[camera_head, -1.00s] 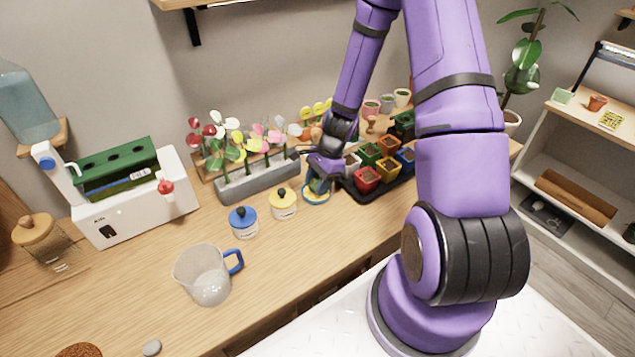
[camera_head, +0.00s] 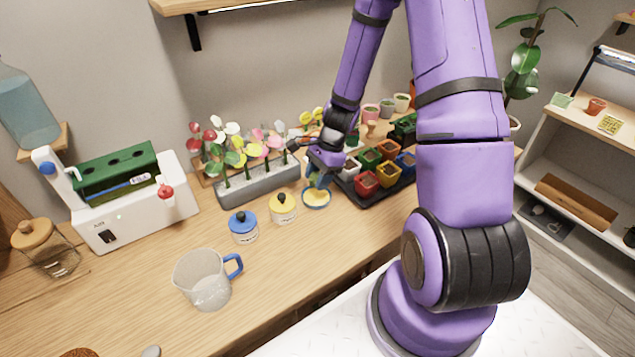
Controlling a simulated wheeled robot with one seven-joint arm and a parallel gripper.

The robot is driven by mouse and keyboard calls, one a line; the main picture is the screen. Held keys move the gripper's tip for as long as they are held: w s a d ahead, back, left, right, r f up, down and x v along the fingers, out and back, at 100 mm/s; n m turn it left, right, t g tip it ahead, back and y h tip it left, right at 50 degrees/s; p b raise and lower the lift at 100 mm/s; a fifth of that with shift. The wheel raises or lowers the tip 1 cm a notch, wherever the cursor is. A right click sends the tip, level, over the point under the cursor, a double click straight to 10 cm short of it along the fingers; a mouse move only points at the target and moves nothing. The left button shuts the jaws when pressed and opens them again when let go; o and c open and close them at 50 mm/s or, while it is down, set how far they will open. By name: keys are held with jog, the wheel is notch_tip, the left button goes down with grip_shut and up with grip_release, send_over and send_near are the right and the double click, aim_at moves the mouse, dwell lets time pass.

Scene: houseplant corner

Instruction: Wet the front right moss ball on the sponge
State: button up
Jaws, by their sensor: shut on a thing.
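A round blue-rimmed dish (camera_head: 317,206) with a yellow sponge (camera_head: 316,196) in it stands on the wooden counter, right of the yellow-lidded jar. My gripper (camera_head: 318,180) points down just above the dish. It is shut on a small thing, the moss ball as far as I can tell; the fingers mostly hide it. A narrow gap seems to show between the fingertips and the sponge. No other moss ball can be made out clearly.
A black tray (camera_head: 375,200) of coloured pots lies close to the dish's right. A grey trough (camera_head: 258,184) of flowers stands behind left. A blue-lidded jar (camera_head: 243,227), a yellow-lidded jar (camera_head: 283,209) and a clear jug (camera_head: 203,280) stand left. The front counter is mostly clear.

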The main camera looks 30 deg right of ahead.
aim_at(314, 176)
jog(key=shift+r, duration=1.65)
